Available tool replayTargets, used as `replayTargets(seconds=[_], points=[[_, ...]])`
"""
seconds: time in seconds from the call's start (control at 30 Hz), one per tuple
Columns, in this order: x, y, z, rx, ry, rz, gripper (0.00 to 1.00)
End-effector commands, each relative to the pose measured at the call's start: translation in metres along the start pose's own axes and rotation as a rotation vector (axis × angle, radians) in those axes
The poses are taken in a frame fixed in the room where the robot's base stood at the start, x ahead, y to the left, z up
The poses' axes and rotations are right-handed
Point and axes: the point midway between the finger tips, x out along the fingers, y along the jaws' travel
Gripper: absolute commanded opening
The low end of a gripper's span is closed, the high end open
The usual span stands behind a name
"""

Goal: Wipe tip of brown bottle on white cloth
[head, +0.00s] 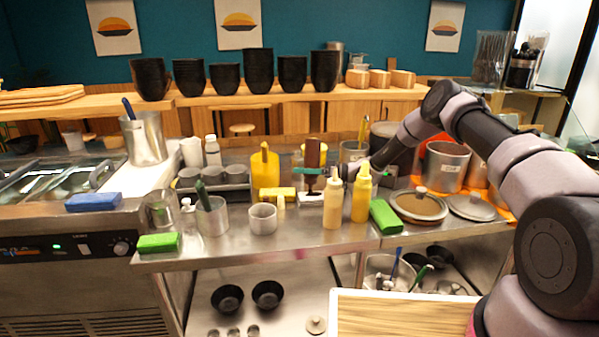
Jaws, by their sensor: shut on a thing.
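A brown bottle (313,152) stands about upright over the middle of the steel counter. My gripper (310,171) reaches in from the right and is shut on the bottle's lower part, with its teal fingers around it. A small pale part shows just below the fingers, near the counter. I cannot tell whether it is the bottle's tip or something under it, or whether it touches anything.
A cream squeeze bottle (333,203) and a yellow one (361,196) stand just in front of my gripper. A yellow container (265,174) and a yellow block (278,194) are to the left. A green block (384,216) and a lidded pan (418,205) are to the right.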

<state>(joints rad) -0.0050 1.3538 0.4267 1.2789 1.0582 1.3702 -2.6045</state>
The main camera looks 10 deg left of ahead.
Motion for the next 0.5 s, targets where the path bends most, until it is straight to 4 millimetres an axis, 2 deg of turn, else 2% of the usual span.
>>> replayTargets(seconds=[0.5], points=[[-0.027,0.008,-0.002,-0.001,0.000,0.002,0.56]])
